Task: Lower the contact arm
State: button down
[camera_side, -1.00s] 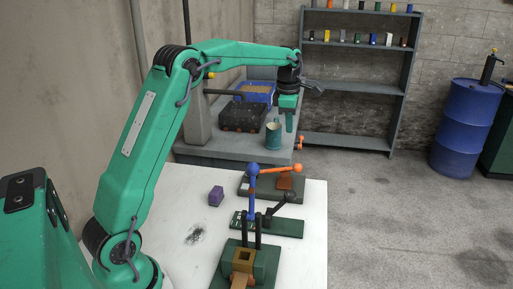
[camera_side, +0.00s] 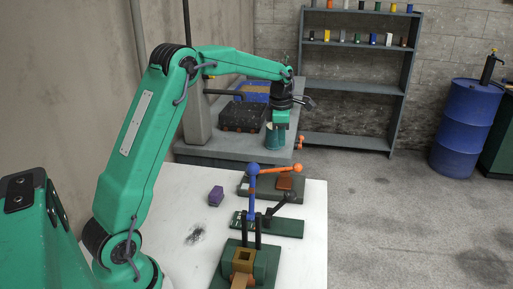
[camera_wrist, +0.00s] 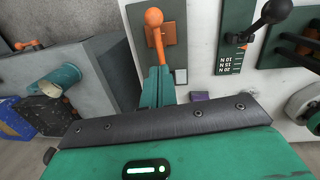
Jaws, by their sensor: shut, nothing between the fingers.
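An orange arm with a ball end (camera_side: 299,168), which looks like the contact arm, stands raised above a grey base with a copper-brown plate (camera_side: 284,183). Its ball also shows in the wrist view (camera_wrist: 154,17), close ahead of my gripper. A blue lever with a ball top (camera_side: 253,169) stands upright, nearer the front. My gripper (camera_side: 275,143) is shut and empty, pointing down beyond and above the grey base. In the wrist view its shut green fingers (camera_wrist: 158,74) overlap the lower end of the orange arm; I cannot tell whether they touch.
A green plate with a black-knobbed lever (camera_side: 291,197) and a front green block (camera_side: 218,274) share the white table (camera_side: 180,200) with a purple cube (camera_side: 216,196). A green cup (camera_wrist: 57,84) and a dark crate (camera_side: 238,118) stand on the grey bench behind.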

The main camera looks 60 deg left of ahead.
aim_at(296, 165)
jog(key=f, duration=0.2)
jog(key=w+d+f, duration=0.1)
jog(key=f, duration=0.1)
jog(key=w+f, duration=0.1)
jog(key=f, duration=0.1)
jog(key=shift+w+d+f, duration=0.1)
jog(key=shift+d+f, duration=0.05)
jog(key=shift+w+d+f, duration=0.25)
jog(key=shift+w+f, duration=0.1)
jog(key=shift+f, duration=0.05)
jog(key=shift+w+d+f, duration=0.1)
jog(key=shift+w+f, duration=0.05)
jog(key=shift+f, duration=0.05)
jog(key=shift+w+d+f, duration=0.15)
jog(key=shift+d+f, duration=0.05)
jog(key=shift+f, duration=0.4)
jog(key=shift+w+d+f, duration=0.15)
jog(key=shift+w+f, duration=0.05)
jog(key=shift+f, duration=0.35)
jog(key=shift+w+d+f, duration=0.15)
jog(key=shift+d+f, duration=0.05)
jog(key=shift+f, duration=0.4)
jog(key=shift+g, duration=0.3)
